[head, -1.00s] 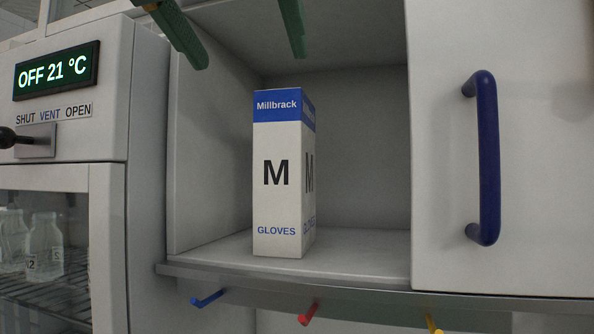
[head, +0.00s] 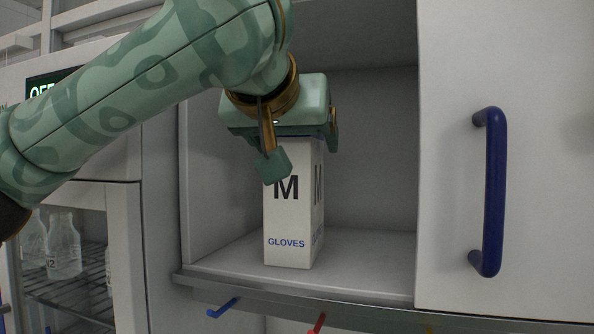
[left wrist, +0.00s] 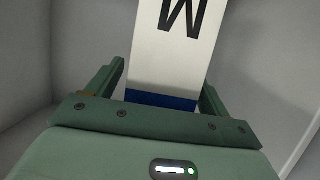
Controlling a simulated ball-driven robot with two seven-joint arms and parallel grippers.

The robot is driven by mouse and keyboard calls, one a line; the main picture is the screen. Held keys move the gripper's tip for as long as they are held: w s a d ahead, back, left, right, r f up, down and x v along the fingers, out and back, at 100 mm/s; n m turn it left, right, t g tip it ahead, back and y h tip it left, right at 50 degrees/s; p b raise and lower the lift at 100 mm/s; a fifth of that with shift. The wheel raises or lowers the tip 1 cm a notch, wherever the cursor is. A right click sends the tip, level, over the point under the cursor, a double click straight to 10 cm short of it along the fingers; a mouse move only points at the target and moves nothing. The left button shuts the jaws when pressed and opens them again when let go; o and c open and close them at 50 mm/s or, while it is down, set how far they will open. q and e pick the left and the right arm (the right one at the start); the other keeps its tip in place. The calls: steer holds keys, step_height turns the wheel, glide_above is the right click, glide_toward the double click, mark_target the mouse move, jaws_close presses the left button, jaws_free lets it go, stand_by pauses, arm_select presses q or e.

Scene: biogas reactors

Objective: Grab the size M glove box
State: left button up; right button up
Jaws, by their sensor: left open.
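The size M glove box (head: 290,215), white with a blue band and a black M, stands upright on the cubby shelf. My left gripper (head: 301,150) is over its top and hides the upper part in the head view. The jaws are open, with one finger on each side of the box top. In the left wrist view the box (left wrist: 178,50) lies between the two fingers (left wrist: 160,88), with a gap at the left finger. I cannot tell whether the right finger touches it. My right gripper is not in view.
The cubby shelf (head: 370,260) is bare to the right of the box. A closed door with a blue handle (head: 492,190) is at the right. Blue (head: 222,308) and red (head: 317,322) hooks hang below the shelf. Glass bottles (head: 63,248) stand in the cabinet at left.

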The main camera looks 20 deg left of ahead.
arm_select(q)
steer(key=shift+w+f, duration=0.1)
steer(key=shift+w, duration=0.2)
steer(key=shift+s, duration=0.2)
steer(key=shift+c, duration=0.3)
steer(key=shift+s, duration=0.15)
steer(key=c, duration=1.5)
jaws_close()
